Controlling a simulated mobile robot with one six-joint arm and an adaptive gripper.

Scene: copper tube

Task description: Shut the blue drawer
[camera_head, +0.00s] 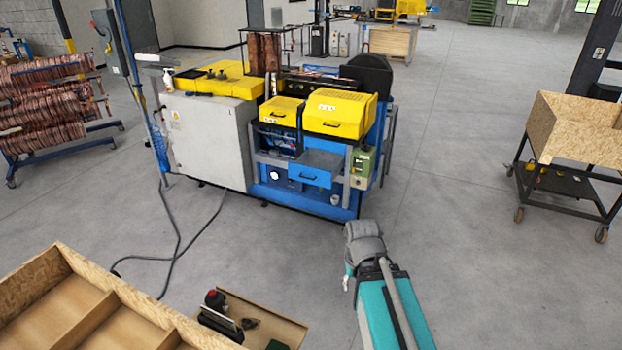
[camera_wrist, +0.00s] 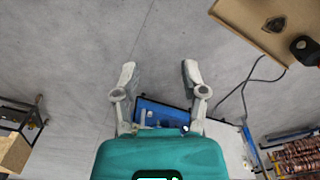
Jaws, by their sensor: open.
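The blue drawer (camera_head: 307,176) is in the front of the blue and yellow machine, below the yellow covers. It juts forward from the machine front, its flat top showing, with a dark handle on its front face. My gripper (camera_wrist: 157,76) shows in the wrist view with its two fingers spread wide and nothing between the tips. Blue machine parts (camera_wrist: 160,112) show beyond the finger bases; I cannot pick out the drawer there. In the head view my arm reaches toward the machine, well short of the drawer, and the fingers cannot be made out.
A grey cabinet (camera_head: 212,137) adjoins the machine on the left. A dark cable (camera_head: 178,240) lies on the floor. A wooden divided crate (camera_head: 62,285) is at lower left, beside a small board (camera_head: 287,330). A cart (camera_head: 560,185) with a wooden box stands right.

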